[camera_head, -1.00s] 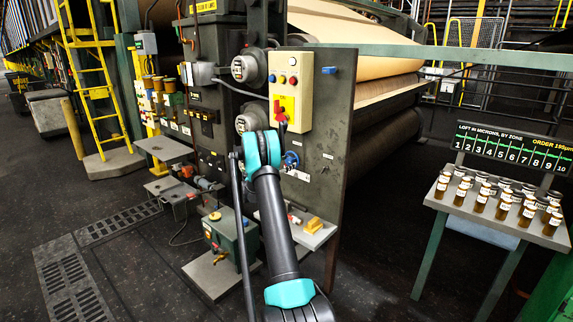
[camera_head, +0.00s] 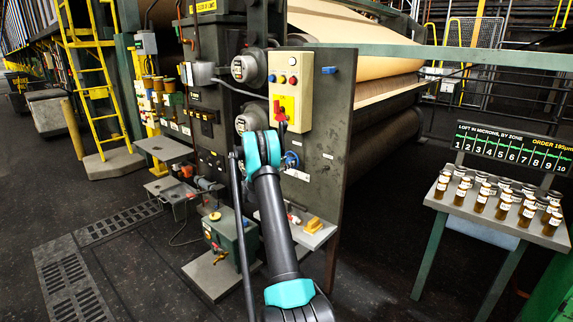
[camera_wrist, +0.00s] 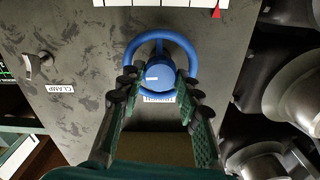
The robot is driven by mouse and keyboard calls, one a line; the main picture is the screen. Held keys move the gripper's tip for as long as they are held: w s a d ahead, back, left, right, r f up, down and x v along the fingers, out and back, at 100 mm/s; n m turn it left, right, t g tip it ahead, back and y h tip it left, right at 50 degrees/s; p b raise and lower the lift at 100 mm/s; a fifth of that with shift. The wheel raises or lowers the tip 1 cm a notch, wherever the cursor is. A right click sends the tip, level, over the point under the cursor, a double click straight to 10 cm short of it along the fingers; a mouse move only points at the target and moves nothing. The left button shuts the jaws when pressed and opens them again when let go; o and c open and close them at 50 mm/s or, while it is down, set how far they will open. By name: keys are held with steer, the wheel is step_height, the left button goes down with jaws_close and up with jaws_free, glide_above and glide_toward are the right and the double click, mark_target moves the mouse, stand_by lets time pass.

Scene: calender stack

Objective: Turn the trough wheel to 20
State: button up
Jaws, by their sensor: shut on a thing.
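The trough wheel is a small blue handwheel (camera_wrist: 161,44) on the dark machine side plate, and its rim and hub show in the wrist view. In the head view part of the wheel (camera_head: 291,160) shows just right of my arm. My gripper (camera_wrist: 155,88) has its two fingers on either side of the wheel's hub, shut on the wheel. A label under the wheel is partly hidden by the fingers. A white scale with a red pointer (camera_wrist: 217,13) is cut off at the top of the wrist view, and its numbers cannot be read.
A handle marked CLAMP (camera_wrist: 39,65) is left of the wheel. A control box with a red switch (camera_head: 290,92) sits above my arm. A table of brown jars (camera_head: 495,208) stands at right. Floor between is clear.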

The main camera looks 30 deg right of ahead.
steer(key=n, duration=0.3)
steer(key=shift+n, duration=0.4)
steer(key=n, duration=0.4)
steer(key=shift+n, duration=0.3)
steer(key=n, duration=0.3)
steer(key=shift+n, duration=0.3)
steer(key=n, duration=0.4)
steer(key=shift+f+n, duration=0.1)
steer(key=shift+n, duration=0.2)
steer(key=n, duration=0.8)
steer(key=shift+a, duration=0.1)
steer(key=n, duration=0.4)
steer(key=shift+n, duration=0.3)
steer(key=n, duration=0.4)
steer(key=shift+n, duration=0.3)
steer(key=n, duration=0.4)
steer(key=shift+f, duration=0.1)
steer(key=n, duration=1.1)
steer(key=shift+s, duration=0.1)
steer(key=n, duration=0.4)
